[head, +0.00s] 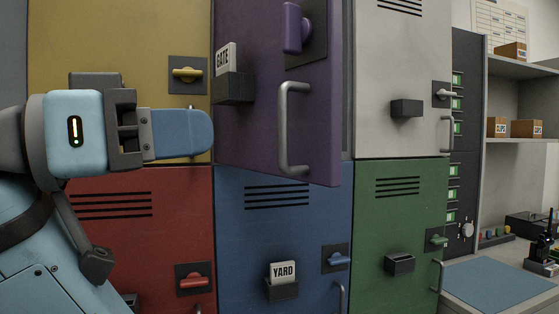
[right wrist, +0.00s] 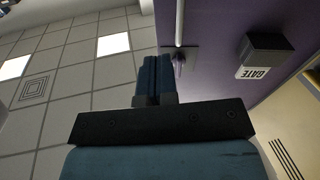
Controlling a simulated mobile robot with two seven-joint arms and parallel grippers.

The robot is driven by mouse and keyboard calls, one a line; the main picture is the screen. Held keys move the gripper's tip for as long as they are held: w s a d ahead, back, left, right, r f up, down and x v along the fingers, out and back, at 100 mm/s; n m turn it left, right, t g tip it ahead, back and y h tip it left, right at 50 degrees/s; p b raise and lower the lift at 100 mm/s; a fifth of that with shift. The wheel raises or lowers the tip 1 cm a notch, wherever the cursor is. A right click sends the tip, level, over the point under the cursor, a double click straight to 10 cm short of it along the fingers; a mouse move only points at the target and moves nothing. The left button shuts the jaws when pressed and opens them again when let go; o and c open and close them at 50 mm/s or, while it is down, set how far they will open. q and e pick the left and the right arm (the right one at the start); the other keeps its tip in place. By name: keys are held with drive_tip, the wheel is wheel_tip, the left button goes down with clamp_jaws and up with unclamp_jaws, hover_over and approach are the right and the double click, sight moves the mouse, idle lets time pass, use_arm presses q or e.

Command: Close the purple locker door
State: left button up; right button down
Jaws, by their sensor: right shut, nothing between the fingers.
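The purple locker door (head: 262,125) stands partly open in the head view, its right edge swung out toward me. It carries a silver bar handle (head: 284,130), a purple latch (head: 294,28) and a GATE card in a black holder (head: 233,88). My right gripper (head: 207,132) is shut and empty, beside the door's left edge in the picture; I cannot tell whether it touches. In the right wrist view its closed fingers (right wrist: 157,80) point upward, with the purple door (right wrist: 225,20) to their right. My left gripper is not in view.
Around it are the yellow (head: 120,50), red (head: 140,235), blue (head: 235,240), green (head: 385,220) and white (head: 400,60) locker doors, which look shut. Handles and card holders stick out. Shelves with cardboard boxes (head: 497,127) and a counter with a blue mat (head: 490,280) are at the right.

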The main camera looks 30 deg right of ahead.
drive_tip(key=s+t, duration=0.1)
approach(325, 132)
drive_tip(key=shift+m+y, duration=0.3)
drive_tip(key=shift+m, duration=0.1)
drive_tip(key=d, duration=0.4)
drive_tip(key=d+p, duration=0.1)
drive_tip(key=d, duration=0.1)
drive_tip(key=shift+w+d+r, duration=0.15)
drive_tip(key=shift+d+r, duration=0.05)
drive_tip(key=shift+r, duration=0.1)
drive_tip(key=shift+d, duration=0.6)
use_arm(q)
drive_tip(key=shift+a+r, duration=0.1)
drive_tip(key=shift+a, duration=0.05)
